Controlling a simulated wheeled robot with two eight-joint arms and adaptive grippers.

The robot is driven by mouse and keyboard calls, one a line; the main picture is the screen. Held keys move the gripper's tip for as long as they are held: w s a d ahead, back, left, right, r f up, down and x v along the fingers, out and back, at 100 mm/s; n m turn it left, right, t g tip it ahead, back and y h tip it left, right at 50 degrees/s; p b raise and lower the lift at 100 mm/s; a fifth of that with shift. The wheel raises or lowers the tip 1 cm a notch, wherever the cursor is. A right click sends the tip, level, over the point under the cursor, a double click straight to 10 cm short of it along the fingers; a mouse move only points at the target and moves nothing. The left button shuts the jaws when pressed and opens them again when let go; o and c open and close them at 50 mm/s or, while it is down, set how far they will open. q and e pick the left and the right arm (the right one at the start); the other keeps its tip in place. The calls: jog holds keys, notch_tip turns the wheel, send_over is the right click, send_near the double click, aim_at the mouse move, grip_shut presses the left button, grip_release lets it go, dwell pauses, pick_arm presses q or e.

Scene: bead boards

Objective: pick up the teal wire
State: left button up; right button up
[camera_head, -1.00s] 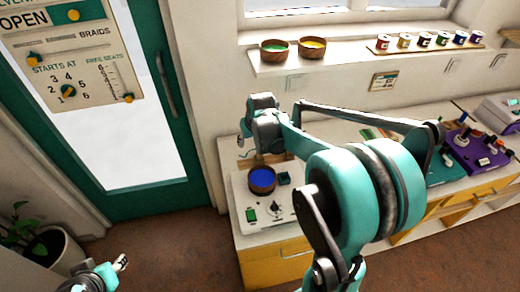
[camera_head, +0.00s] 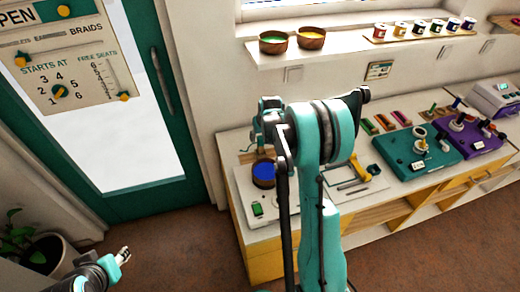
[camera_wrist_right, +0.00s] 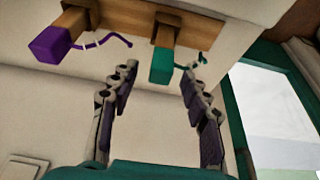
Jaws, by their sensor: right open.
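In the right wrist view, the teal wire (camera_wrist_right: 194,65) is a short thin curved piece beside the teal end of a wooden peg (camera_wrist_right: 162,66). My right gripper (camera_wrist_right: 157,74) is open, with the teal peg end showing between its fingertips. The wire shows close to the right-hand fingertip; I cannot tell whether they touch. In the head view, my right gripper (camera_head: 268,112) is by the wall above the counter's left end, partly hidden by my arm. My left gripper (camera_head: 122,256) is low at the left, away from the counter, too small to judge.
A purple wire (camera_wrist_right: 116,38) hangs by a purple-ended peg (camera_wrist_right: 48,45) to the left. On the counter are a bowl of blue beads (camera_head: 263,174), a teal board (camera_head: 405,155) and a purple board (camera_head: 470,138). The window shelf (camera_head: 350,55) holds bowls and several small pots.

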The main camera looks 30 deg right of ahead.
jog(key=shift+w+f, duration=0.15)
jog(key=shift+f, duration=0.15)
jog(key=shift+r, duration=0.15)
jog(key=shift+c, duration=0.6)
grip_shut()
